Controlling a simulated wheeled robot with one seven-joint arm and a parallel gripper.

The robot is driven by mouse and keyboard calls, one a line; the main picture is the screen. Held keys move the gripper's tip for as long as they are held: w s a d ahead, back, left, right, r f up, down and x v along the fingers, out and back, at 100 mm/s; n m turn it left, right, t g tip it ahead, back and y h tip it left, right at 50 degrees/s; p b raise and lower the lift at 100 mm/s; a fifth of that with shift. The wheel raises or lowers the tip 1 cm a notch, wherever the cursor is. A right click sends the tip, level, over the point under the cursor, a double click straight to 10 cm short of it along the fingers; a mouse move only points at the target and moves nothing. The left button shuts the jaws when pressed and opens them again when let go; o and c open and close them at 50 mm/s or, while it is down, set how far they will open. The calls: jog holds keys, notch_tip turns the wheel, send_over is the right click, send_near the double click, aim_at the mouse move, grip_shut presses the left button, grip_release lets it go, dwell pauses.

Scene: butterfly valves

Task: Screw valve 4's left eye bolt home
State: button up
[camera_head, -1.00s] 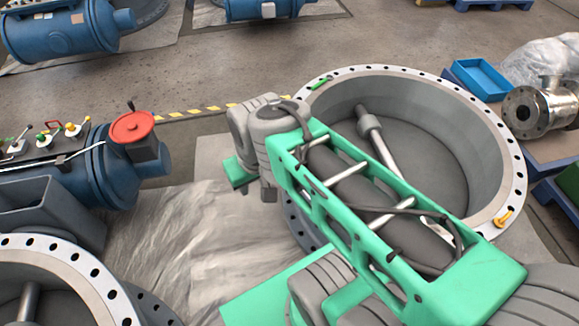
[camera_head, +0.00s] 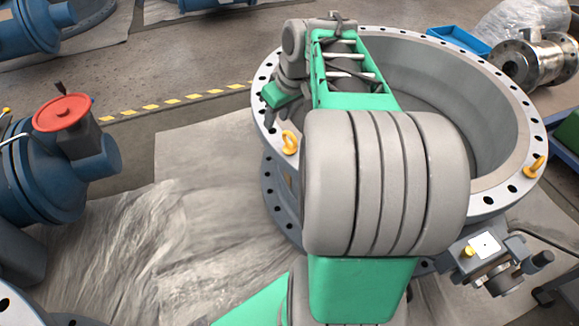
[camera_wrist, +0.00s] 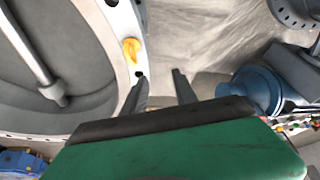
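The large grey valve ring (camera_head: 262,135) stands at the centre right of the head view; no number shows. A yellow eye bolt (camera_head: 289,142) stands on its left flange, and a yellow eye bolt (camera_head: 535,167) on its right. In the wrist view a yellow eye bolt (camera_wrist: 131,50) stands on the flange (camera_wrist: 112,25), ahead and to the left of my gripper (camera_wrist: 160,76). My gripper's two dark fingers are apart with nothing between them. The left finger overlaps the flange edge in view.
A blue valve body with a red handwheel (camera_head: 62,112) stands at the left. A grey box unit (camera_head: 485,245) sits at the ring's lower right. A blue tray (camera_head: 458,40) and a steel fitting (camera_head: 530,62) lie at the right. Sheeted floor (camera_head: 205,185) left of the ring is clear.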

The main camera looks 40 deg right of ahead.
jog(key=b, duration=0.3)
send_over(291, 135)
jog(key=s, duration=0.2)
jog(key=f, duration=0.6)
jog(key=shift+s+d+f, duration=0.1)
jog(key=shift+d, duration=0.1)
jog(key=b+x, duration=0.3)
jog(key=x, duration=0.4)
jog(key=shift+w+f+b, duration=0.15)
jog(key=shift+w+b, duration=0.1)
jog(key=shift+b, duration=0.05)
jog(key=shift+c, duration=0.5)
grip_shut()
